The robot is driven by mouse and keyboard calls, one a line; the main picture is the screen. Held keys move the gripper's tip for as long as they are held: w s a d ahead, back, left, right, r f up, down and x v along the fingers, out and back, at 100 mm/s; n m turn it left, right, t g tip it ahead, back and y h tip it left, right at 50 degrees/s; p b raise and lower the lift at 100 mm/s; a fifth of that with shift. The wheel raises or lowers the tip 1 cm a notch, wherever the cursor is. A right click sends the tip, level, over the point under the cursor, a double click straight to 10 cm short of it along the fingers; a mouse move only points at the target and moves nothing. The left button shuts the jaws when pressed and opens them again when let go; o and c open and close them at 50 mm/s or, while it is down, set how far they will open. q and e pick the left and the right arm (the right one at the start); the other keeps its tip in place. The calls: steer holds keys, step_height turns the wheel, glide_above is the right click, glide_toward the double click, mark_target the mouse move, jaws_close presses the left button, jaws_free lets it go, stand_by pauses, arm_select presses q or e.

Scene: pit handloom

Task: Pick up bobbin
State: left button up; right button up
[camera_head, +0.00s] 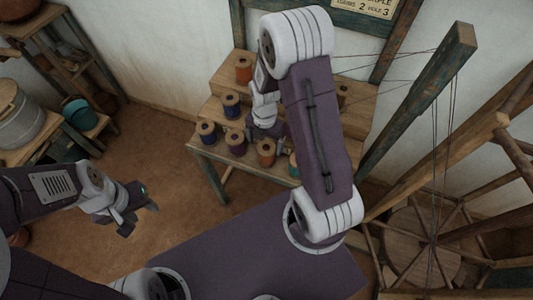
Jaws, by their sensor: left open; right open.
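Several bobbins of thread stand on a stepped wooden stand. On the lowest step are a dark blue bobbin (207,131), a purple bobbin (235,141), an orange-brown bobbin (266,152) and a teal bobbin (293,166), partly behind my arm. Higher up are another blue bobbin (231,104) and an orange bobbin (244,68). My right gripper (277,139) is open over the stand, close to the orange-brown and purple bobbins; its fingertips are small and partly hidden, so contact cannot be told. My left gripper (138,205) is open and empty over the floor at left.
The wooden stand (207,156) is against the back wall. A loom post (420,110) with cords leans at right, above a spoked wooden wheel (415,240). Shelves with a pale tub (20,120) and a teal bucket (77,112) are at left. The floor between is clear.

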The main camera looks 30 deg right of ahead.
steer(key=shift+f, duration=0.15)
steer(key=f, duration=0.4)
steer(key=shift+s+d+f, duration=0.15)
steer(key=shift+d+f, duration=0.05)
steer(key=shift+f, duration=0.4)
steer(key=c, duration=1.5)
steer(key=shift+r, duration=0.15)
steer(key=shift+c, duration=0.2)
